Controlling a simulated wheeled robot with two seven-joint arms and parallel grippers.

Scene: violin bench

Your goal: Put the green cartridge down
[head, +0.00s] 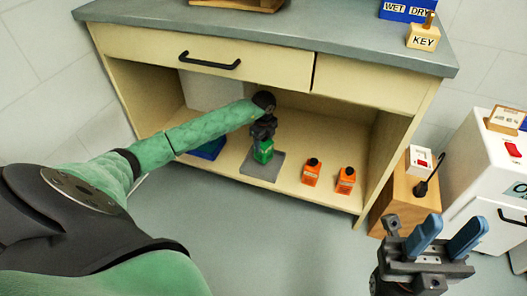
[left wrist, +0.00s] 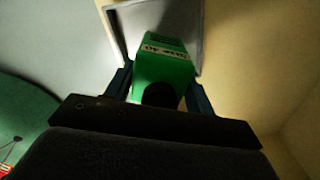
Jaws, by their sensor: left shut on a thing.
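The green cartridge (head: 263,152) is upright over a grey mat (head: 262,171) on the shelf under the bench. My left gripper (head: 263,140) reaches in from the left and is shut on the cartridge's upper part. In the left wrist view the green cartridge (left wrist: 165,65) has a white label and a dark cap and sits between the two fingers (left wrist: 160,88). The grey mat (left wrist: 187,18) shows behind it; I cannot tell whether the cartridge touches it. My right gripper (head: 435,240) is at the lower right, open and empty, its blue fingers apart.
Two orange cartridges (head: 311,172) (head: 345,181) with black caps stand on the shelf to the right of the mat. A blue object (head: 209,149) lies at the left behind my arm. The drawer front (head: 205,50) overhangs the shelf. A wooden box (head: 398,196) stands right of the bench.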

